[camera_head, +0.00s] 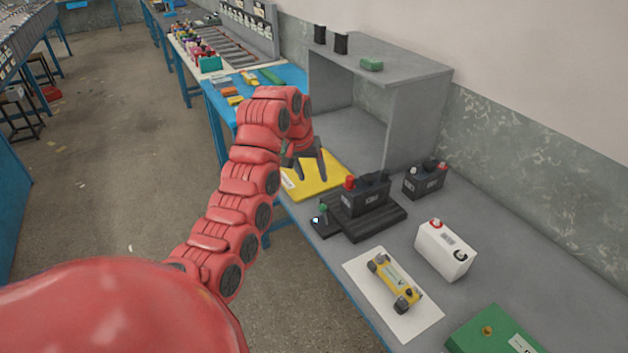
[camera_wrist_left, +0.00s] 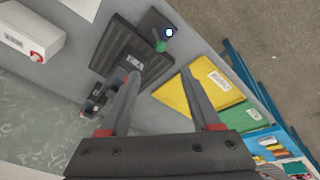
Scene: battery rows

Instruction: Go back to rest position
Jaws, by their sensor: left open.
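My left gripper (camera_head: 309,169) is open and empty, raised over the grey workbench near the yellow mat (camera_head: 323,181). In the left wrist view its two fingers (camera_wrist_left: 163,92) stand wide apart with nothing between them. To its right in the head view, a black battery (camera_head: 369,191) with a red terminal cap sits on a black ribbed base (camera_head: 372,222). The base also shows in the left wrist view (camera_wrist_left: 118,50). My red left arm reaches in from the lower left. My right gripper is not in view.
Another black battery (camera_head: 424,181), a white battery (camera_head: 443,249), a yellow tester (camera_head: 393,281) on a white sheet and a green box (camera_head: 494,333) stand on the bench. A grey shelf (camera_head: 398,70) rises behind. Open floor (camera_head: 120,180) lies to the left.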

